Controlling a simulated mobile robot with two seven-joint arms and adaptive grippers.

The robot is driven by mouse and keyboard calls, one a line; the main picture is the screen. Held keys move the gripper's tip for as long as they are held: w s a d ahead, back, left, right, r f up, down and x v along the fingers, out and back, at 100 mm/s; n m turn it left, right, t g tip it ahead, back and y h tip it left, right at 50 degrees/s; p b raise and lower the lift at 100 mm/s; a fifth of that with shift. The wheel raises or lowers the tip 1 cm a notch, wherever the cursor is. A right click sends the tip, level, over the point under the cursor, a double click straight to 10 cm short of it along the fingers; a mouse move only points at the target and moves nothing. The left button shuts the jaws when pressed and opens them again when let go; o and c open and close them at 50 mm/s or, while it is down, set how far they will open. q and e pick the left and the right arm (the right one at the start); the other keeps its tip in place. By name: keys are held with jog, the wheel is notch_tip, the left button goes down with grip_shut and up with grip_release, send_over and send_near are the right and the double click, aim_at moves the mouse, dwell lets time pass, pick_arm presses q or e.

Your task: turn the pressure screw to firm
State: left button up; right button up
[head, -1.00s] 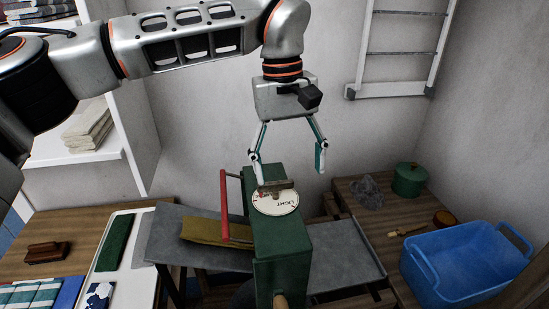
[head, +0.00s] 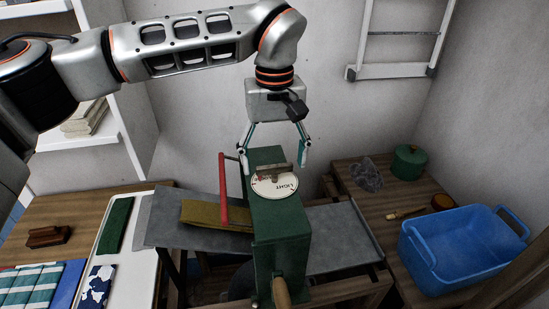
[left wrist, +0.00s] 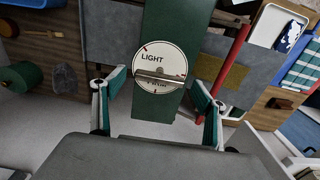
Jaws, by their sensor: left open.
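The pressure screw's bar handle (head: 281,168) stands over a round white dial (head: 274,186) on top of the green machine (head: 283,232). In the left wrist view the bar (left wrist: 160,79) lies nearly level across the dial (left wrist: 158,60). "LIGHT" reads above the bar; the other word below is partly covered. My left gripper (head: 273,167) is open and empty, pointing down over the machine's top. In the wrist view its fingers (left wrist: 158,88) stand on either side of the bar, apart from it. My right gripper is not in view.
A red lever (head: 223,190) stands left of the machine. A mustard cloth (head: 210,214) lies on the grey board there. A wooden crank handle (head: 281,292) sticks out in front. A blue tub (head: 465,250) and a green pot (head: 409,162) stand on the right bench.

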pick_arm(q)
jog(key=shift+c, duration=0.3)
jog(key=c, duration=1)
jog(key=shift+c, duration=0.2)
